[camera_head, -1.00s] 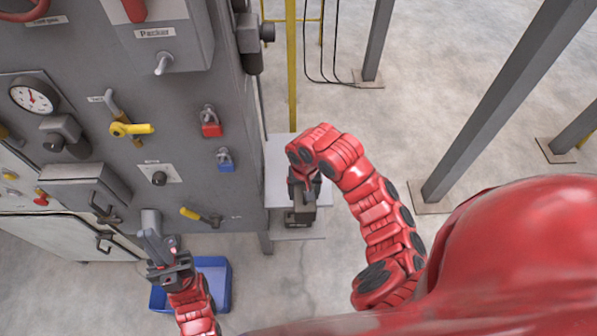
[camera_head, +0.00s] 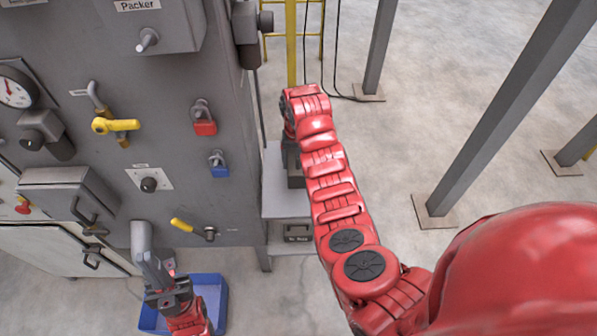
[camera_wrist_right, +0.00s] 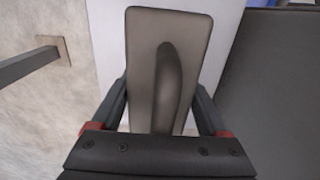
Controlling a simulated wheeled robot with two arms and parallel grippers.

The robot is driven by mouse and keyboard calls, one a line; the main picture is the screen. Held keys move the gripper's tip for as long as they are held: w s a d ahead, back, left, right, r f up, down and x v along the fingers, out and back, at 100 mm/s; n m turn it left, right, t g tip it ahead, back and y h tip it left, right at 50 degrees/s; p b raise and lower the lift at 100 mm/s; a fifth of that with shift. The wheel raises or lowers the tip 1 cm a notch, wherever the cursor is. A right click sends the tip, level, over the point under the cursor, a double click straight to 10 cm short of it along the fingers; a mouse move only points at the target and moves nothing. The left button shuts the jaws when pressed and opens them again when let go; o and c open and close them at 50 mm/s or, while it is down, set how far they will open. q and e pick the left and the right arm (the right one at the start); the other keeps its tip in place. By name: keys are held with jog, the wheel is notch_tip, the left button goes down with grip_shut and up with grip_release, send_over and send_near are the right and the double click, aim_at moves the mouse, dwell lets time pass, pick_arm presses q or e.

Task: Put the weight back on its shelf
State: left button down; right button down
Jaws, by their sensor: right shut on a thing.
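My right gripper (camera_wrist_right: 162,100) is shut on a dark grey weight (camera_wrist_right: 140,50), with one finger on each side of it. The weight's raised bar faces the wrist camera. In the head view the weight (camera_head: 294,172) is a dark block over the pale upper shelf (camera_head: 285,200) beside the machine. My red arm hides much of it, and I cannot tell whether it touches the shelf. My left gripper (camera_head: 168,294) is low at the left, by a grey angled part (camera_head: 148,258); whether its jaws are open is unclear.
Another dark block with a label (camera_head: 298,233) sits on the lower level below the pale shelf. The grey machine panel (camera_head: 205,90) stands close on the left. A blue bin (camera_head: 219,300) is on the floor. A yellow post (camera_head: 291,45) rises behind the shelf.

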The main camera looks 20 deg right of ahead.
jog(key=shift+w+r, duration=0.1)
jog(key=shift+w, duration=0.3)
notch_tip(320, 180, down, 2)
jog(key=shift+f+p, duration=0.2)
jog(key=shift+p, duration=0.55)
jog(key=shift+f, duration=0.55)
jog(key=shift+c, duration=1.7)
grip_release()
jog(key=shift+f, duration=0.2)
jog(key=o, duration=0.3)
jog(key=shift+s+r, duration=0.1)
